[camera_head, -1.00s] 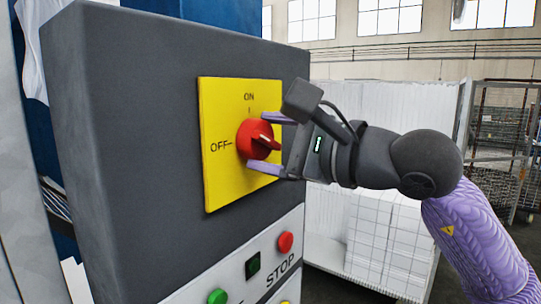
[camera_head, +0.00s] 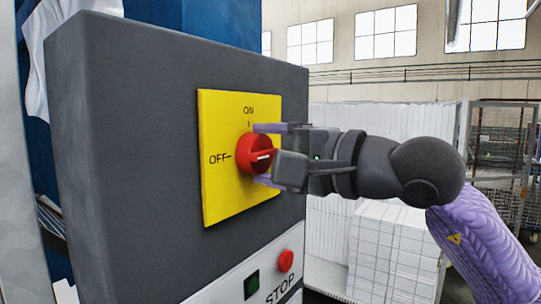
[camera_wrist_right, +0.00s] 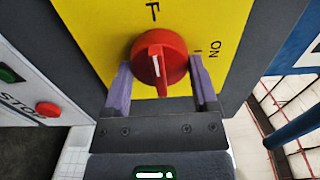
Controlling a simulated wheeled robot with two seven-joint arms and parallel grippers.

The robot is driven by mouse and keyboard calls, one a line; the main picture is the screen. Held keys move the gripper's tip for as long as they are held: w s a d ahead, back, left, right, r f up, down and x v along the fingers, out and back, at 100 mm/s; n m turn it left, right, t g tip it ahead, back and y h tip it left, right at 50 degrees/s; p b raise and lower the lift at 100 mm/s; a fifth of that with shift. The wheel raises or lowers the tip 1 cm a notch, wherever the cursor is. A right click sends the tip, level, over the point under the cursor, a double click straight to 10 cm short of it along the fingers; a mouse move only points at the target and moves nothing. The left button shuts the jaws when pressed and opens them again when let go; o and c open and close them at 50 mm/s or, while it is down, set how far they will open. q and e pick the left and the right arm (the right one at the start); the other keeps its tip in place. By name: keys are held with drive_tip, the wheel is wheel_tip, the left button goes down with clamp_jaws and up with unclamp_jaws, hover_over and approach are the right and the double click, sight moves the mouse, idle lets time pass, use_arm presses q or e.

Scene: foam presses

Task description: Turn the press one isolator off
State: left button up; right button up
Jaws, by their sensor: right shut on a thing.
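The red isolator knob (camera_head: 252,152) sits on a yellow plate (camera_head: 216,190) marked ON at the top and OFF at the left. Its raised ridge with a white line lies nearly level, in line with the OFF mark. In the wrist view the knob (camera_wrist_right: 172,58) shows its ridge along the direction of the F at the top edge, with ON to the right. My right gripper (camera_head: 263,155) is shut on the knob, one purple finger on each side. Part of the lower finger is hidden behind my wrist camera. My left gripper is not in view.
The plate is on a dark grey cabinet (camera_head: 140,150). Below it are a red STOP button (camera_head: 286,261) and a dark green square (camera_head: 251,284) on a pale panel. White stacked blocks (camera_head: 390,245) and a wire cage (camera_head: 500,150) stand behind my right arm.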

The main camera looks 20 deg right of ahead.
idle(0.3)
drive_tip(key=o, duration=1.1)
drive_tip(key=b+v, duration=0.3)
drive_tip(key=v, duration=0.7)
drive_tip(key=shift+b, duration=0.3)
